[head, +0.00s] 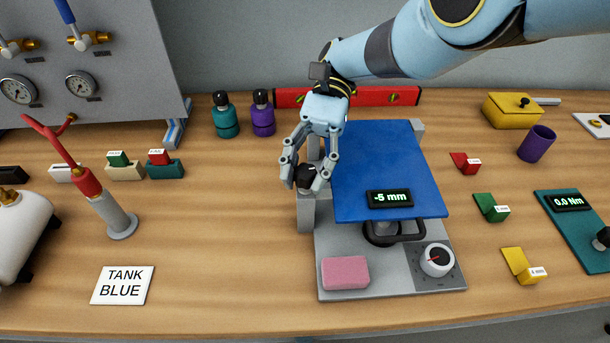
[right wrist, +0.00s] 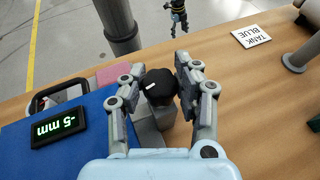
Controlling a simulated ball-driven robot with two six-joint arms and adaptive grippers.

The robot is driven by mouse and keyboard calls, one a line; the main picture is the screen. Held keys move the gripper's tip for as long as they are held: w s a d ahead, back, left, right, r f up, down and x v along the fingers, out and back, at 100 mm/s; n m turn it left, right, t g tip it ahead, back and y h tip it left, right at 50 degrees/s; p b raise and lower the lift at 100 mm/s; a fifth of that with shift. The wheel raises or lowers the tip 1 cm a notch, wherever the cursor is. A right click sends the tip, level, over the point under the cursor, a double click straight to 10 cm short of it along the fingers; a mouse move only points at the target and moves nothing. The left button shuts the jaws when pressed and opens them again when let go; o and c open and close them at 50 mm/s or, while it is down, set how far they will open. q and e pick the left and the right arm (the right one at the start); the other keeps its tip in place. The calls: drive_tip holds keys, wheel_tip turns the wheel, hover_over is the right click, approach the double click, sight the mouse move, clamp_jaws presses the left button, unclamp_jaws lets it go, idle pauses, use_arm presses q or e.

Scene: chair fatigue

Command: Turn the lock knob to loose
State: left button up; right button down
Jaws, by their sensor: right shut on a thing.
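The black lock knob (head: 306,176) sits on top of a grey post (head: 306,213) at the left edge of the blue seat plate (head: 385,165). My right gripper (head: 306,180) comes down from above and is shut on the knob, one finger on each side. In the right wrist view the knob (right wrist: 159,85) shows between the fingers (right wrist: 160,80), with a short white mark on it. Any lettering around the knob is hidden or too small to read. A small gripper, apparently my left one (right wrist: 178,15), hangs far off beyond the table; its fingers are unclear.
The plate's display (head: 389,198) reads -5 mm. A grey base (head: 400,284) below carries a pink block (head: 345,272) and a white dial (head: 436,259) with a red pointer. A red level (head: 375,96) lies behind. The wood is clear left of the post.

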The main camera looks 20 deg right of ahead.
idle(0.4)
drive_tip(key=c, duration=0.9)
unclamp_jaws()
